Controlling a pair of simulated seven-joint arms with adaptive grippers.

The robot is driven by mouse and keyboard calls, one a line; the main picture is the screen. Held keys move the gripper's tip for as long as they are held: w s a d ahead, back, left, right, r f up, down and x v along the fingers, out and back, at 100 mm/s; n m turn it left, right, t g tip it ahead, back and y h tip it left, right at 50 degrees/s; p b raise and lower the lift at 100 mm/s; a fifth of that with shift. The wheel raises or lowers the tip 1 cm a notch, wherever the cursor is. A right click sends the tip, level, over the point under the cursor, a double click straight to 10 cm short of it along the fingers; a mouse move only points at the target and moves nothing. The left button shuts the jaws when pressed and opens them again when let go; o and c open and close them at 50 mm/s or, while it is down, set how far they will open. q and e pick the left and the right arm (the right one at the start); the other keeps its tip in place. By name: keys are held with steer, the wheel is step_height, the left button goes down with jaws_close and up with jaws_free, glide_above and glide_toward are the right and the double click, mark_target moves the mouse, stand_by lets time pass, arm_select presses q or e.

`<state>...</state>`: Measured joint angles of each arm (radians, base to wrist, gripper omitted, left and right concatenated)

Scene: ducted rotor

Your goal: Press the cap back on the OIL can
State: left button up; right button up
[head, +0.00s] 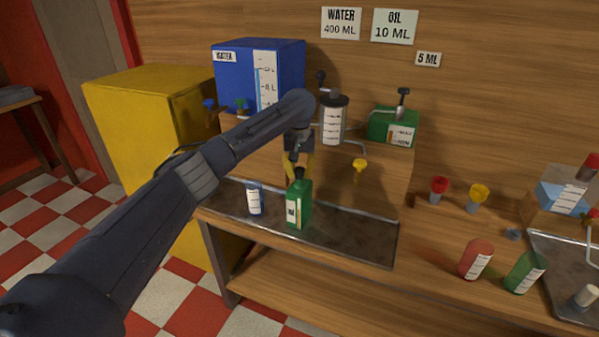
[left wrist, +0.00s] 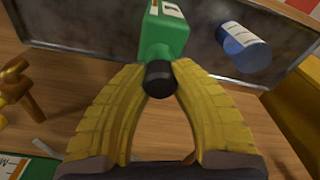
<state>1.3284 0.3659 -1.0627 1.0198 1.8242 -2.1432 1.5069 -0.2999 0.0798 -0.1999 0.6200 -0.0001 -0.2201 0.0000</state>
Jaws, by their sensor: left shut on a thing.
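The green can (head: 298,208), with a white label, stands upright on the dark metal tray of the bench. Its black cap (head: 299,173) is at the can's top; the cap also shows in the left wrist view (left wrist: 159,80), in line with the green can (left wrist: 163,38). My left gripper (head: 298,168) comes down from above, and its yellow fingers (left wrist: 160,72) are shut on the black cap. I cannot tell whether the cap is fully seated on the neck. My right gripper is not in view.
A blue-and-white bottle (head: 254,200) stands just left of the can. The tray (head: 350,240) is clear to the right. A yellow tap (head: 360,167) hangs above it. Red (head: 476,259) and green (head: 524,272) bottles stand further right.

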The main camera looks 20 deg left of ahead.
arm_select(q)
steer(key=o, duration=1.4)
steer(key=shift+r, duration=0.1)
steer(key=shift+r, duration=3.4)
jaws_close()
